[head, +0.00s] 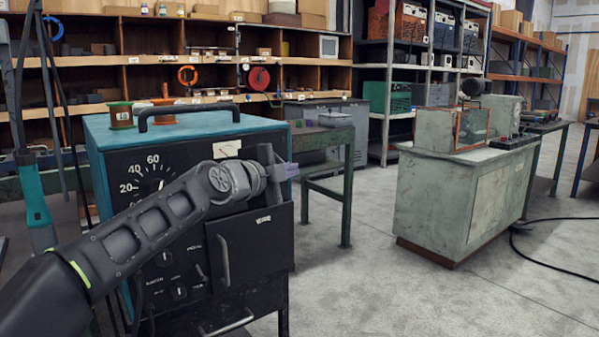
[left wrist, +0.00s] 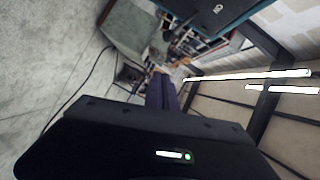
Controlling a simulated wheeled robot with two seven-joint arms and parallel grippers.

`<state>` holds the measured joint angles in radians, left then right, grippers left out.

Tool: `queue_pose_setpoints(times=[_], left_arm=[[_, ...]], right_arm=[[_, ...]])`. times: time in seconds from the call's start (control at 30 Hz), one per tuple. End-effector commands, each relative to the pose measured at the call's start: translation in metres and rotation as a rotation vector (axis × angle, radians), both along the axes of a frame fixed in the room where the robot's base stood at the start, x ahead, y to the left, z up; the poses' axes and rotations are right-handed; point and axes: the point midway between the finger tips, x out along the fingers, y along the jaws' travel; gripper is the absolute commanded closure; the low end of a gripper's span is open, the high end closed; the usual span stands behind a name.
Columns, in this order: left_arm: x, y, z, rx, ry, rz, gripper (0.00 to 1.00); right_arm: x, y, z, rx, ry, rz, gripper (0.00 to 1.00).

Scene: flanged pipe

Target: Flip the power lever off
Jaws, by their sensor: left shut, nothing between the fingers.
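A teal machine (head: 190,128) with a black front panel stands at the left, with a white-marked dial (head: 152,184) and several knobs (head: 164,259) on it. A small lever-like part (head: 201,273) shows low on the panel; I cannot tell whether it is the power lever or which way it is set. My left arm crosses the panel and hides part of it. My left gripper (head: 288,172) is shut and empty at the panel's upper right edge. Its purple-grey fingers (left wrist: 161,92) also show in the left wrist view, touching nothing visible. My right gripper is out of view.
A black door with a handle (head: 223,260) covers the panel's lower right. Spools (head: 121,115) and a carrying handle (head: 188,110) are on top. A green table (head: 345,180) stands behind, a grey-green cabinet (head: 465,200) at right. The floor between is clear; a cable (head: 545,262) lies right.

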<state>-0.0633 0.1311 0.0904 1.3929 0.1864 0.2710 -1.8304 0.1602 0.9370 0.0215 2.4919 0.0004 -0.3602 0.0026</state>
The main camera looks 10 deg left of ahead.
Motion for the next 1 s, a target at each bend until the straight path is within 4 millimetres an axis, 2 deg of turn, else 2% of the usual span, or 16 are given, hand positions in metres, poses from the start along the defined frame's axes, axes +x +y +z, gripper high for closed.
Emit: queue_pose_setpoints(times=[0.1,0.3,0.77,0.93,1.0], left_arm=[[-0.023,0.005,0.002,0.000,-0.004,-0.001,1.00],[-0.042,0.010,0.005,-0.002,-0.001,-0.002,1.00],[-0.044,0.010,0.006,-0.023,0.004,0.001,1.00],[-0.042,0.015,0.012,-0.200,0.021,0.042,1.00],[-0.039,0.015,0.005,-0.331,0.045,0.071,1.00]], right_arm=[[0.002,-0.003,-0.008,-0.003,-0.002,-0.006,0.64],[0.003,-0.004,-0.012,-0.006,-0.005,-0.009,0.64],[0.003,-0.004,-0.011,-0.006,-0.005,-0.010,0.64],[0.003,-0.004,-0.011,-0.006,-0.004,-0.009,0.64],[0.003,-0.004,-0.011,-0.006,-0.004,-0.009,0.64]])
